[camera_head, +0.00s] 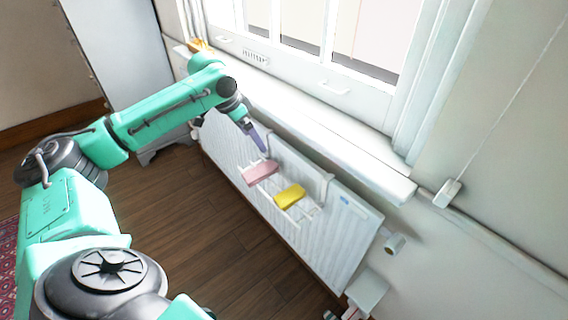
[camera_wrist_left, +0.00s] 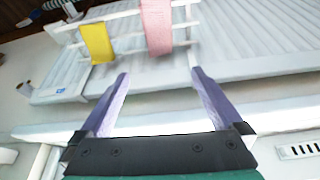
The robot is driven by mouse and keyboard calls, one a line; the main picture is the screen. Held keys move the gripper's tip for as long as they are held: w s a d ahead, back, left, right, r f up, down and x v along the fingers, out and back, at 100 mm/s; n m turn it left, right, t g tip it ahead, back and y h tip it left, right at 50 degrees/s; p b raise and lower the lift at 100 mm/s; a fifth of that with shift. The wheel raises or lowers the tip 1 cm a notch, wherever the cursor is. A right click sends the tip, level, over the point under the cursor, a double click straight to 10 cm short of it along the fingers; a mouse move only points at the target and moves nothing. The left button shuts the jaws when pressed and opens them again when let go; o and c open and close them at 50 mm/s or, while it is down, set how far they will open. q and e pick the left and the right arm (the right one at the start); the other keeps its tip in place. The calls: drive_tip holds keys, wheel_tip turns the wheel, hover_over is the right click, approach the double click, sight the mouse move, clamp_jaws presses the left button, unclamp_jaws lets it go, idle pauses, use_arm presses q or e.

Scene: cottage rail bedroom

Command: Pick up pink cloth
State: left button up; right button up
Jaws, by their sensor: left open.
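The pink cloth (camera_head: 261,173) hangs over the white rail rack (camera_head: 312,211) on the radiator, left of a yellow cloth (camera_head: 289,195). In the left wrist view the pink cloth (camera_wrist_left: 156,26) hangs ahead of my left gripper (camera_wrist_left: 158,78), roughly between the lines of its two fingers. My left gripper (camera_head: 259,142) is open and empty, just above and behind the pink cloth in the head view. The fingers look apart from the cloth. My right gripper is not in view.
The white radiator (camera_head: 345,235) stands below the window sill (camera_head: 325,145), which runs close beside my left arm. A yellow-orange object (camera_head: 198,46) lies at the sill's far end. A pale cabinet (camera_head: 115,50) stands at the back left. The wooden floor (camera_head: 215,235) in front is clear.

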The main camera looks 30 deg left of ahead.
sight(268, 164)
use_arm(q)
drive_tip(key=x, duration=1.2)
drive_tip(key=shift+s+f+b, duration=0.3)
drive_tip(key=shift+f+b, duration=0.1)
drive_tip(key=shift+f, duration=0.1)
drive_tip(key=shift+w+f, duration=0.2)
drive_tip(key=shift+f, duration=0.15)
drive_tip(key=shift+r, duration=0.1)
drive_tip(key=c, duration=1.4)
drive_tip(key=shift+o, duration=0.2)
drive_tip(key=shift+r, duration=0.1)
